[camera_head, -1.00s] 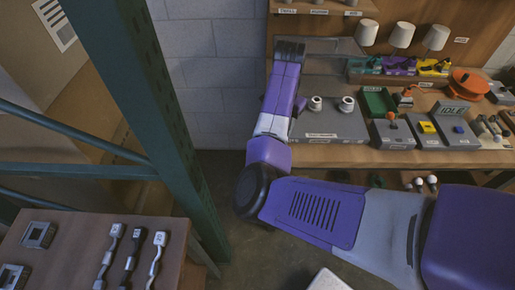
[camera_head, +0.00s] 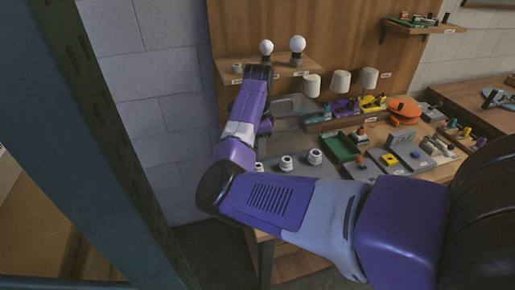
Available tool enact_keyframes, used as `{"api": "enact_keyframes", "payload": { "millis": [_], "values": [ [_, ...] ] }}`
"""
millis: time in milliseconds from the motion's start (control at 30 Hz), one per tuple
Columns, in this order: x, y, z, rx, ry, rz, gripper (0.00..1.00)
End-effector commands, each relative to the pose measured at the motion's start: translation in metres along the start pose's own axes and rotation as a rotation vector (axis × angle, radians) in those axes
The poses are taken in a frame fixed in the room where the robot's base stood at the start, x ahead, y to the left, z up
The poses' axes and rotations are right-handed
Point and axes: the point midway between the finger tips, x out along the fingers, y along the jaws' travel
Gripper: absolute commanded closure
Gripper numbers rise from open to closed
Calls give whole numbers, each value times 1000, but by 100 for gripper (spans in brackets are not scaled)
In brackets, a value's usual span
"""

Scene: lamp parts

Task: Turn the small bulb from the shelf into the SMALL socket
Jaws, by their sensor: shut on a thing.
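My gripper (camera_head: 260,70) is at the wooden shelf (camera_head: 285,70) at the upper left and points away from the camera. It is shut. A white round bulb (camera_head: 266,47) shows just above its fingertips and appears to be what it holds; the fingers and the bulb's base are hidden from this side. A larger white bulb (camera_head: 298,44) stands upright on the shelf to the right. White ring-shaped sockets stand on the bench below: a smaller one (camera_head: 286,163) and a larger one (camera_head: 315,157). Another pale round part shows beside my arm, partly hidden. Their labels are unreadable.
An empty small holder (camera_head: 237,68) sits at the shelf's left end. A green post (camera_head: 90,150) rises at the left.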

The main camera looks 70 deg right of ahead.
Motion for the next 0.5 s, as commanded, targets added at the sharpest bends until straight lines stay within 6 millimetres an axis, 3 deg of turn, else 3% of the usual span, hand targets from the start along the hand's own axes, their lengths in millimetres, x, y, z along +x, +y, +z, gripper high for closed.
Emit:
{"api": "enact_keyframes", "payload": {
  "millis": [500],
  "values": [
    [42,0,1,-3,-1,-1,94]
  ]
}}
